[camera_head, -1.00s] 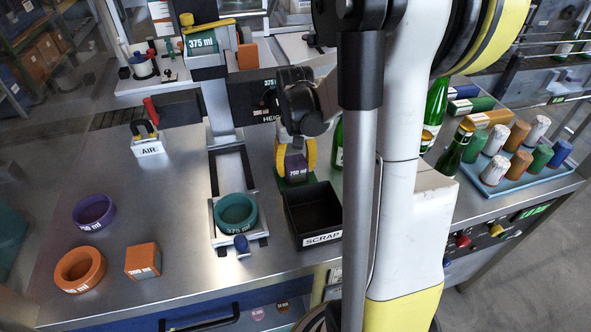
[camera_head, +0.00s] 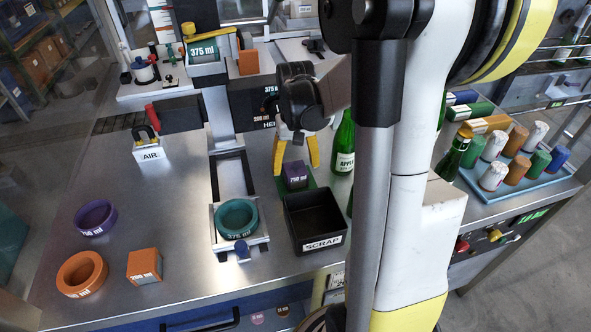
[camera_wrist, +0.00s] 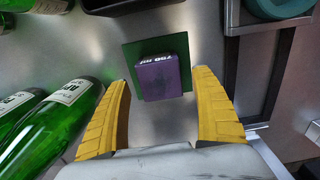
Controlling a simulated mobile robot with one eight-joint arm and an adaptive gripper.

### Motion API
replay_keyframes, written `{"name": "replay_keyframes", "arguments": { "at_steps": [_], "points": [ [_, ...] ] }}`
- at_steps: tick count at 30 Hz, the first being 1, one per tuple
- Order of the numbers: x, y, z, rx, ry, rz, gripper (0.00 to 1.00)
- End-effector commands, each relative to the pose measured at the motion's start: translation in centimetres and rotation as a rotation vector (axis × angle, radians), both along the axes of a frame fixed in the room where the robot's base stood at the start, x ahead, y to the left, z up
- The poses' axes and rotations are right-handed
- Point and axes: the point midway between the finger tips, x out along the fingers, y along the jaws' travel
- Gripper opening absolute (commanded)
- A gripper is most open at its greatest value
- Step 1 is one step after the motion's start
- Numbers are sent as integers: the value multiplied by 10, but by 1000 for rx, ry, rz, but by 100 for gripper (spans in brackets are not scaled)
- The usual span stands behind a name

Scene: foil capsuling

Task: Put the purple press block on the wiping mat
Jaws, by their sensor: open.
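The purple press block (camera_head: 295,175), marked 750 ml, rests on the green wiping mat (camera_head: 311,184), behind the black scrap bin.
The black scrap bin (camera_head: 315,222) stands just in front of the mat. Green bottles (camera_head: 344,145) stand close to the right. A teal ring (camera_head: 237,218) sits in a fixture to the left. An orange block (camera_head: 144,266) and rings lie on the open left bench.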

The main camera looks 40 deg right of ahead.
Motion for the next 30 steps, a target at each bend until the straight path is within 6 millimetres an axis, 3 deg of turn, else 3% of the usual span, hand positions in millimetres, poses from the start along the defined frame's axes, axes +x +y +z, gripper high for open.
{"name": "replay_keyframes", "arguments": {
  "at_steps": [3,9,17,20,25,30],
  "points": [
    [0,0,34,0,0,0,76],
    [0,0,73,0,0,0,76],
    [-2,10,97,-9,-18,18,76],
    [-5,35,108,-33,-70,62,76],
    [-23,99,131,-88,-222,182,76],
    [-48,156,140,-124,-391,303,76]
  ]
}}
